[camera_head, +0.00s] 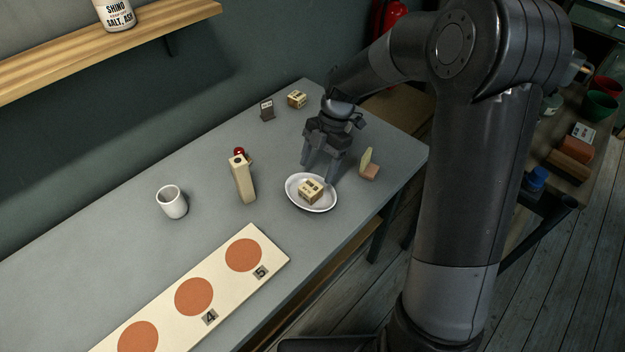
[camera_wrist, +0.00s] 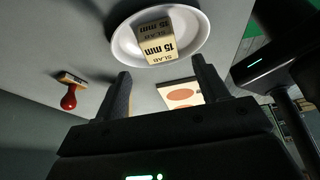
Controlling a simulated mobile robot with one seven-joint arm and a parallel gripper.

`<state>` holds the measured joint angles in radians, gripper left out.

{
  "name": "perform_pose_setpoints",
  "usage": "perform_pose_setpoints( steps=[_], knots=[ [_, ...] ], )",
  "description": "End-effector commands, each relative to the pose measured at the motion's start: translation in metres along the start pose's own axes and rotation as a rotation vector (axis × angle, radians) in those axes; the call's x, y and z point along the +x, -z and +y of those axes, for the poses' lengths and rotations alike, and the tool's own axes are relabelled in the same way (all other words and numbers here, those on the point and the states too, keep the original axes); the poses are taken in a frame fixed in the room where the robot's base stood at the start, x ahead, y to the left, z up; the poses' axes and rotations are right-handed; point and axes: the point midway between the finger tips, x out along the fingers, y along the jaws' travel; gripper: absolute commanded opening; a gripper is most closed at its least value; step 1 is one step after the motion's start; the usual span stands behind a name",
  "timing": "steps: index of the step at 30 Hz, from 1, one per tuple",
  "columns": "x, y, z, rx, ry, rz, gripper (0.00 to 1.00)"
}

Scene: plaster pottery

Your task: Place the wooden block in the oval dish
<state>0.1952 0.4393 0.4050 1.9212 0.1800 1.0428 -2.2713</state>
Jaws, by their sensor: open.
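The white oval dish (camera_head: 329,206) stands on the grey table towards its right side. A small pale wooden block (camera_head: 311,190) with dark printing lies inside the dish. In the wrist view the block (camera_wrist: 162,40) reads "SLAB 15 mm" and sits within the rim of the dish (camera_wrist: 125,45). My gripper (camera_head: 322,163) is just behind the dish, fingers pointing down. In the wrist view its two fingers are spread (camera_wrist: 161,68), with nothing between them, and the block is apart from them.
A similar block (camera_head: 297,98) sits at the back. A tall wooden piece (camera_head: 244,182) stands left of the dish, near a red-handled stamp (camera_wrist: 70,97). A white cup (camera_head: 172,202) is farther left. A board with orange circles (camera_head: 218,275) lies in front. Small pieces (camera_head: 369,170) stand right.

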Motion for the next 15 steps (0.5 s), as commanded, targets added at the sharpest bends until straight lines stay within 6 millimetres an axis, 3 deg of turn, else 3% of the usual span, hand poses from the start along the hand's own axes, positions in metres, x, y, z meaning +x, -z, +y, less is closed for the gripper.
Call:
perform_pose_setpoints(
  steps=[6, 15],
  knots=[
    [-0.037, -0.001, 0.000, 0.001, -0.001, -0.001, 0.67],
    [-0.051, 0.002, -0.002, 0.019, 0.000, -0.010, 0.67]
  ],
)
